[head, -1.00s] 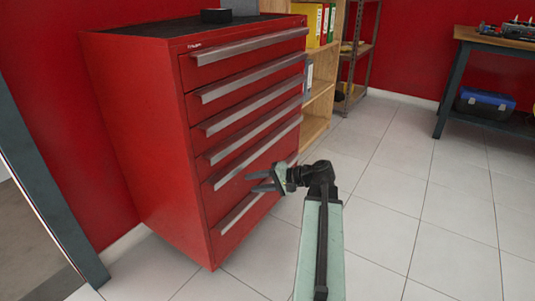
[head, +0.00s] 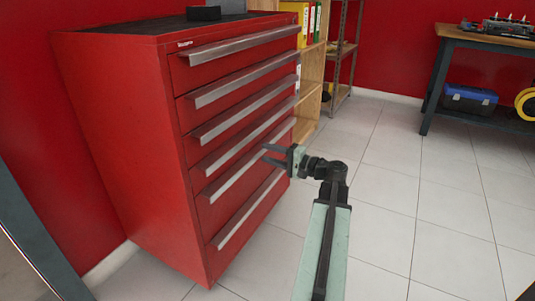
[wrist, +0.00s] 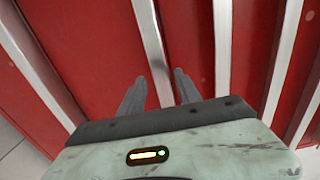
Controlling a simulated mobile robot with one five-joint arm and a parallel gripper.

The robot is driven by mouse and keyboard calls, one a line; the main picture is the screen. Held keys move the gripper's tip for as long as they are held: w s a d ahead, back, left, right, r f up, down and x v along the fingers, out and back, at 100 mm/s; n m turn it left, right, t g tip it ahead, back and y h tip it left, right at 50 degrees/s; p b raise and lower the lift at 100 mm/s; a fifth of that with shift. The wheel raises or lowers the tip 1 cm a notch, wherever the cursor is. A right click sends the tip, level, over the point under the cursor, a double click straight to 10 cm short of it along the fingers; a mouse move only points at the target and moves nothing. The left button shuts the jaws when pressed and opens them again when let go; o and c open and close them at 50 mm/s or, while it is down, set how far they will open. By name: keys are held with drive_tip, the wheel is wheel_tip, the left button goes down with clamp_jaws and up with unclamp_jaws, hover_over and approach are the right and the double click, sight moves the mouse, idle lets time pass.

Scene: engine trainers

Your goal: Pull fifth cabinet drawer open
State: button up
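The red tool cabinet (head: 120,130) stands at the left in the head view, with a stack of drawers that all look shut. Each has a long pale metal handle. The fifth drawer's handle (head: 232,174) is second from the bottom. My gripper (head: 269,153) is in front of the cabinet near the right part of that handle. In the wrist view, the two fingers of my gripper (wrist: 160,90) are apart, and the fifth handle (wrist: 150,45) runs between them. Whether they touch it I cannot tell.
The bottom handle (wrist: 35,65) lies left of the fingers in the wrist view. A wooden shelf (head: 312,75) with binders stands right of the cabinet. A workbench (head: 450,75) with a blue toolbox (head: 469,98) is at the far right. The tiled floor (head: 385,200) between is clear.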

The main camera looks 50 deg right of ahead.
drive_tip(key=shift+w+a, duration=0.1)
drive_tip(key=shift+w, duration=0.45)
drive_tip(key=c, duration=0.9)
clamp_jaws()
drive_tip(key=shift+s+a, duration=0.1)
